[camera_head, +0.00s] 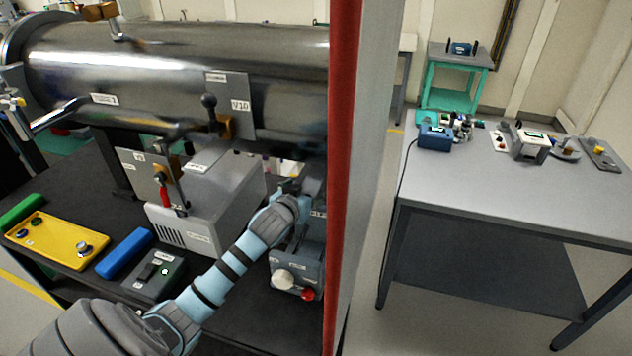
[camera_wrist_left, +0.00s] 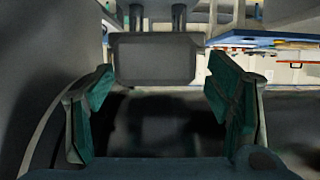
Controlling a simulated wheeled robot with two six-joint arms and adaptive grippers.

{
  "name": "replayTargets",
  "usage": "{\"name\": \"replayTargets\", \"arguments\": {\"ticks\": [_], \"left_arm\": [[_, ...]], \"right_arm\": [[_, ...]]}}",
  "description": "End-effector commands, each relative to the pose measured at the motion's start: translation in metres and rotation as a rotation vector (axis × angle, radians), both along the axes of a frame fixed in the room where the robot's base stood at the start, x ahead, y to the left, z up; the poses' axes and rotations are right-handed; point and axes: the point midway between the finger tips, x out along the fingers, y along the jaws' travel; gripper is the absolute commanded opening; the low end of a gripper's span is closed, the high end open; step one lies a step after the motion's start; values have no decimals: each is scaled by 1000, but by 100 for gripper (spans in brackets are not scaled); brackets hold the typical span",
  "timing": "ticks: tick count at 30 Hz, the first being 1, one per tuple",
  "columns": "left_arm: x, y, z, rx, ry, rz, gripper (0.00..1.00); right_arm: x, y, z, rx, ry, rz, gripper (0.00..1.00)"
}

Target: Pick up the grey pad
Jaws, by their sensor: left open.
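In the left wrist view, a grey block with rounded corners (camera_wrist_left: 155,60), which looks like the grey pad, is ahead between my finger lines. Two dark posts rise from its top edge. My left gripper (camera_wrist_left: 160,78) is open, with one dark green finger pad on each side of the block. A gap shows on both sides, and I cannot tell how far ahead the block is. In the head view my left gripper (camera_head: 308,186) is beside the grey box, partly hidden by its own wrist and the red-edged post. I cannot make out the pad there. My right gripper is not in view.
A large metal cylinder (camera_head: 180,75) lies above the dark bench. A grey box (camera_head: 205,205), a yellow tray (camera_head: 50,240) and a blue block (camera_head: 124,254) are on the bench. A red-edged post (camera_head: 343,180) stands close right of my arm. A grey table (camera_head: 500,190) is beyond it.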

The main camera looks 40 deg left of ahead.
Motion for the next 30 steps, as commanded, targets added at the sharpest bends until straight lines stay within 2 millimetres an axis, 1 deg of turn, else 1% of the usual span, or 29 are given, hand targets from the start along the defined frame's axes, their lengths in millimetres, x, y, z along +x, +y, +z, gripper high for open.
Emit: {"name": "replayTargets", "arguments": {"ticks": [3, 6, 12, 13, 25, 26, 30], "left_arm": [[24, 5, -4, -3, -1, 2, 73], [35, 9, -11, -2, -1, 0, 73], [37, 9, -11, 1, 0, -1, 73], [37, 10, -11, 0, 1, -1, 72], [37, 10, -11, 0, 1, -1, 8], [37, 9, -10, 1, -2, -2, 5], [37, 9, -10, 1, -2, -2, 5]], "right_arm": [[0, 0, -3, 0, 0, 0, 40], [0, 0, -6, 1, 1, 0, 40], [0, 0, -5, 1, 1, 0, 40], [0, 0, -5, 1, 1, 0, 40], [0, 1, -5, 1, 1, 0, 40], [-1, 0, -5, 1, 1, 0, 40], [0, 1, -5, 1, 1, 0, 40]]}}
